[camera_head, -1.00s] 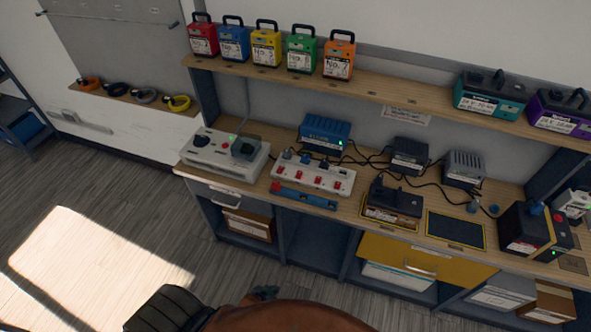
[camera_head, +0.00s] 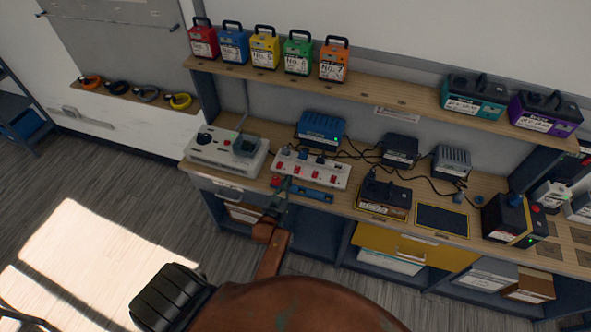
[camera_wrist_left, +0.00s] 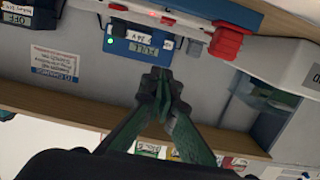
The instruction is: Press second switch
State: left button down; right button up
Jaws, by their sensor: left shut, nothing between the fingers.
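A white power strip (camera_head: 342,175) with a row of several red switches lies on the workbench in the head view. In the left wrist view the left gripper (camera_wrist_left: 157,78) is shut and empty. The fingertips show below a blue charger box (camera_wrist_left: 150,48) with a green light. A bright red part (camera_wrist_left: 228,42) shows to their upper right. I cannot tell if the fingertips touch a switch.
A blue bar (camera_head: 312,193) lies just in front of the strip. A grey device (camera_head: 215,150) stands left of it, and a blue charger (camera_head: 320,131) behind it. Black cables run to the right. A shelf (camera_head: 385,98) with coloured battery packs overhangs the back.

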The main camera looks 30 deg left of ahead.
pick_arm(q)
jog(key=shift+w, duration=0.15)
jog(key=shift+w+f+b, duration=0.15)
jog(key=shift+w+b, duration=0.15)
jog(key=shift+b, duration=0.05)
jog(key=b, duration=0.7)
send_over(296, 173)
jog(key=shift+a+f, duration=0.1)
jog(key=shift+f, duration=0.65)
notch_tip(296, 173, down, 2)
jog(key=shift+f+b, duration=0.1)
jog(key=shift+b, duration=0.9)
jog(key=shift+w+f+b, duration=0.1)
jog(key=shift+f+b, duration=0.55)
jog(key=shift+b, duration=0.1)
